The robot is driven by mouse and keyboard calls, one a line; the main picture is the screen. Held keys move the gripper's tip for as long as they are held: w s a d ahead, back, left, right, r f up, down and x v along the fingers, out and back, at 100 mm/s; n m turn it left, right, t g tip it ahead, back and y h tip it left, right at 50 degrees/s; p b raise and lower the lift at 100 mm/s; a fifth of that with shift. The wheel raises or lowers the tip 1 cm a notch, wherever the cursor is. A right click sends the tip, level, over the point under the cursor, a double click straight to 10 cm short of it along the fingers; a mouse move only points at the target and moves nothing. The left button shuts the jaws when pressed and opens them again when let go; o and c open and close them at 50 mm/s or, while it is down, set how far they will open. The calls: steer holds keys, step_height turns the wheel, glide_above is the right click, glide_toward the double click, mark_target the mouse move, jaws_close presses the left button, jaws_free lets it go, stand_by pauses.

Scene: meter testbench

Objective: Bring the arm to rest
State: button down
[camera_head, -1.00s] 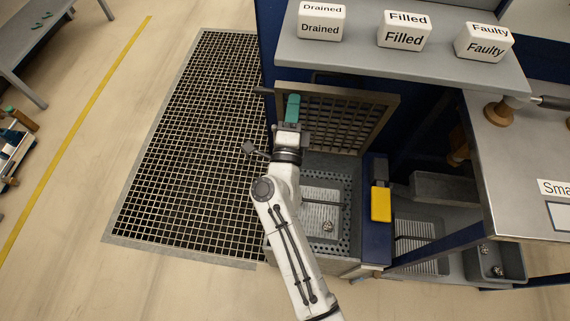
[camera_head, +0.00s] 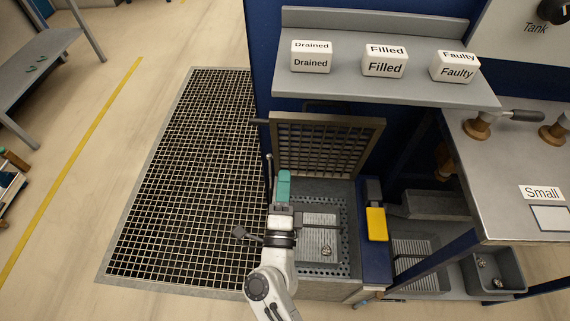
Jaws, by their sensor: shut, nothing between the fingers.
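My arm comes up from the bottom of the view, and my gripper (camera_head: 283,184) is at its end with teal fingers pointing away from me. The fingers are shut with nothing between them. My gripper is above the left edge of a grey basin (camera_head: 335,258) with a perforated rim, in front of a raised grated lid (camera_head: 325,147). Part of the basin is hidden behind my wrist.
A shelf above holds white blocks marked Drained (camera_head: 311,57), Filled (camera_head: 386,60) and Faulty (camera_head: 455,66). A workbench (camera_head: 520,170) is at right. Floor grating (camera_head: 190,170) lies clear at left.

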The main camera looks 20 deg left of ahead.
steer(key=shift+s+d, duration=0.15)
steer(key=shift+s, duration=0.4)
steer(key=s+d+f+n+g+p, duration=0.2)
steer(key=s+d+n+g+p, duration=0.15)
steer(key=d+n+g, duration=0.55)
steer(key=s+d+f+n+g+p, duration=0.1)
steer(key=s+d+n+g+p, duration=0.25)
steer(key=d+n, duration=0.65)
steer(key=s+d+r+m+g+h+p, duration=0.1)
steer(key=s+d+m+g+h, duration=0.3)
steer(key=s+d, duration=1.3)
steer(key=d+g+h, duration=0.2)
steer(key=d+g, duration=0.1)
steer(key=d, duration=0.1)
steer(key=shift+s+r+m, duration=0.3)
steer(key=shift+s+r, duration=0.1)
steer(key=shift+d, duration=0.15)
